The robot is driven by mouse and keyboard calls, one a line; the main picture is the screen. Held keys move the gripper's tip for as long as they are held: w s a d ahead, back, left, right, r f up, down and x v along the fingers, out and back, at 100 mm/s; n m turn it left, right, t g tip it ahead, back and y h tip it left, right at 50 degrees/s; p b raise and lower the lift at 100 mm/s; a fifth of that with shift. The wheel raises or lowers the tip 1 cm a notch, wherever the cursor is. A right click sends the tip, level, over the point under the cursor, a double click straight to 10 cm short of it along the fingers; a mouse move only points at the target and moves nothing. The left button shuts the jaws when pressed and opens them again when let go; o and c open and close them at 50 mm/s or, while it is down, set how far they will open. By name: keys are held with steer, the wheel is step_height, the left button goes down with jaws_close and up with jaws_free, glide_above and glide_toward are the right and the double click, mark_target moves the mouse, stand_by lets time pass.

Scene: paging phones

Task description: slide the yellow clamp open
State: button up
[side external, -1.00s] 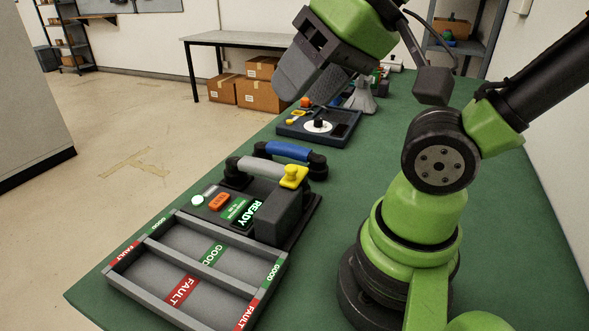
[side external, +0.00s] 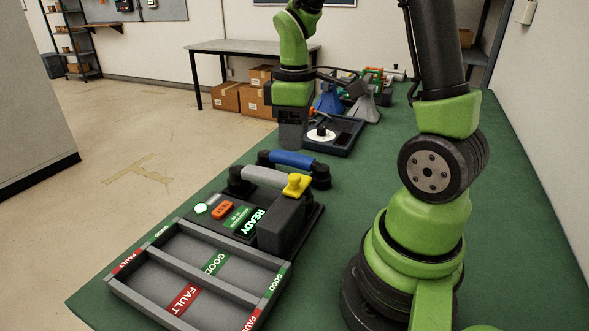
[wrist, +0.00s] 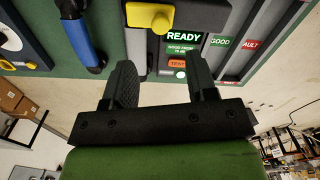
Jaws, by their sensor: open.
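In the wrist view the clamp (wrist: 150,17) is at the top, beyond the fingertips. My gripper (side external: 291,146) points down above the bench, behind the fixture in the side view. In the wrist view my gripper (wrist: 162,72) has its two dark fingers spread apart, with nothing held between them. The fixture's screen (wrist: 184,38) reads READY.
A blue handset (side external: 292,158) lies beside the fixture, near my gripper. A sorting tray (side external: 190,270) marked GOOD and FAULT stands in front. A dark tray with a white disc (side external: 322,135) is behind. The green bench (side external: 350,185) is clear right of the fixture.

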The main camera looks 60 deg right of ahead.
mark_target(294, 176)
step_height(294, 176, down, 8)
steer(key=shift+f, duration=0.1)
stand_by(0.4)
